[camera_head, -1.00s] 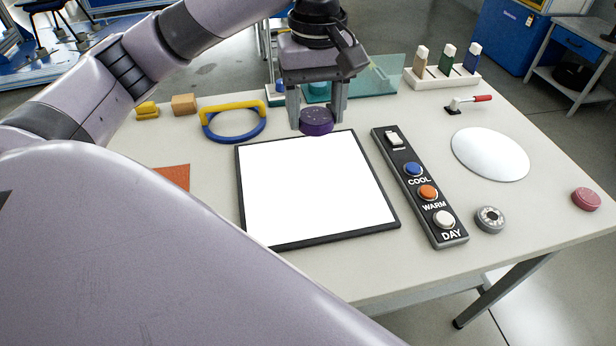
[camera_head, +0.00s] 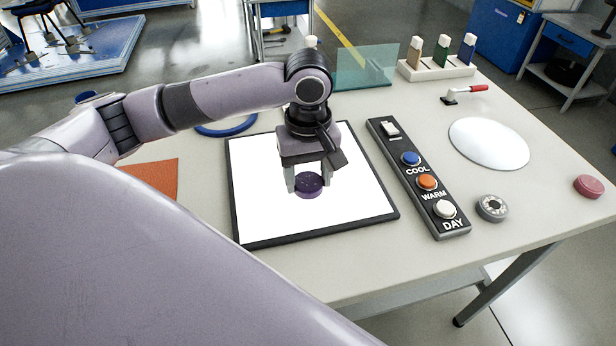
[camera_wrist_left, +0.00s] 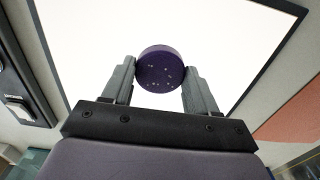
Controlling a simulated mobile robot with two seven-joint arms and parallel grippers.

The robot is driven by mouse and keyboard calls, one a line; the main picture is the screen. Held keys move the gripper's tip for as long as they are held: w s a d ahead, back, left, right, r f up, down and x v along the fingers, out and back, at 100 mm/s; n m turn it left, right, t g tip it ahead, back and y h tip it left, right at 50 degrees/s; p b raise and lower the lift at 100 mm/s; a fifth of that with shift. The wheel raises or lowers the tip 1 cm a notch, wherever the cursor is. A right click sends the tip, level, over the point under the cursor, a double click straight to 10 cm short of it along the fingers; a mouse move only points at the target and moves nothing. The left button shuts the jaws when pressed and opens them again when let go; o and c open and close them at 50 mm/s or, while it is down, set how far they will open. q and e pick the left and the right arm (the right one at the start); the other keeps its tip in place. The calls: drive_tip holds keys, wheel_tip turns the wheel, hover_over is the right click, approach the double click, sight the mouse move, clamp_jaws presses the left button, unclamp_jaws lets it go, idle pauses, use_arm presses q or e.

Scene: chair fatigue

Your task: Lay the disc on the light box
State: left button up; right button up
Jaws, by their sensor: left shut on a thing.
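The purple speckled disc (camera_head: 309,185) is between the fingers of my left gripper (camera_head: 308,184), which is shut on it. The disc is over the white lit face of the light box (camera_head: 262,205), right of its middle. In the left wrist view the disc (camera_wrist_left: 160,69) sits between the two grey fingertips, with the white panel (camera_wrist_left: 90,40) behind it. I cannot tell whether the disc touches the panel or hangs just above it. My right gripper is not in view.
A control bar (camera_head: 415,178) with COOL, WARM and DAY buttons lies right of the box. Beyond it are a round white plate (camera_head: 489,145), a grey dial (camera_head: 492,208) and a pink disc (camera_head: 589,186). An orange mat (camera_head: 155,178) lies left. A glass pane (camera_head: 365,68) stands behind.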

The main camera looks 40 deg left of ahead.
sight(308, 181)
use_arm(q)
drive_tip(key=shift+f, duration=0.2)
drive_tip(key=o, duration=1.2)
drive_tip(key=shift+f, duration=0.1)
wheel_tip(308, 181, up, 12)
drive_tip(key=shift+r+p, duration=0.15)
drive_tip(key=shift+p, duration=0.8)
